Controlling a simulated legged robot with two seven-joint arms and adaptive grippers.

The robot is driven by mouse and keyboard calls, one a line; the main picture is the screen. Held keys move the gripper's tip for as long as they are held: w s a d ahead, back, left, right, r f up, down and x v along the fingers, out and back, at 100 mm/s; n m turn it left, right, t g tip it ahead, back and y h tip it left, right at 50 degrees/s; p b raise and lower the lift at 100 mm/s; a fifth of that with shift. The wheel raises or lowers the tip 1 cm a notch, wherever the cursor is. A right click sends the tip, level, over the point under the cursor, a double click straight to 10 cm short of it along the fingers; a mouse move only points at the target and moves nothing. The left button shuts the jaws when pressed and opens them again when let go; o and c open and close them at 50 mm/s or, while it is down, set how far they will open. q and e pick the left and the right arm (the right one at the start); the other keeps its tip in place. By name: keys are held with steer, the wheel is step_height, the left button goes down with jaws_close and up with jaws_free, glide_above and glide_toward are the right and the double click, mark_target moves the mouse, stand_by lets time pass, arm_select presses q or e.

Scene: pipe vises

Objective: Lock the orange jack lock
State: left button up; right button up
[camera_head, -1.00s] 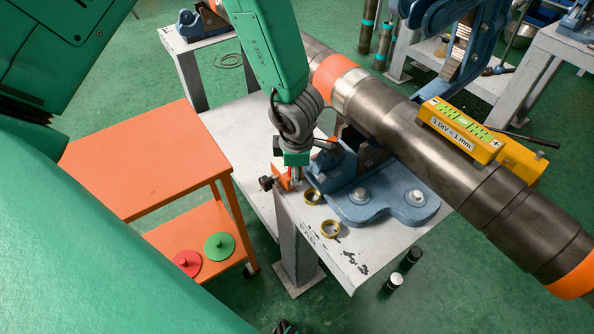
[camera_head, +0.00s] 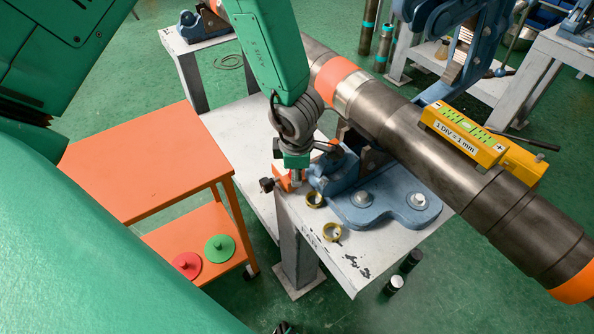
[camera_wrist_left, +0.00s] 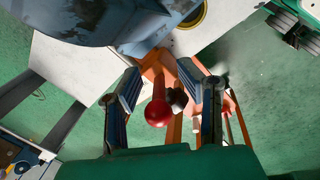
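The orange jack lock (camera_head: 283,184) sits at the left corner of the white vise table, by the blue vise base (camera_head: 375,200). A dark knob (camera_head: 267,185) sticks out on its left side. In the left wrist view the orange lock body (camera_wrist_left: 158,66) shows with a red ball-ended handle (camera_wrist_left: 157,113). My left gripper (camera_head: 296,178) points down at the lock from above. In the wrist view its fingers (camera_wrist_left: 168,98) are open, one on each side of the red ball, with visible gaps. In the head view it partly hides the lock. My right gripper is not recognisable.
A long dark pipe (camera_head: 410,137) lies across the vise, with a yellow level (camera_head: 465,133) on it.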

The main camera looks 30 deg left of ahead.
arm_select(q)
steer(key=shift+r, duration=0.35)
step_height(320, 180, up, 11)
steer(key=s, duration=0.1)
steer(key=shift+s+d, duration=0.35)
steer(key=shift+d, duration=0.1)
steer(key=shift+d, duration=0.1)
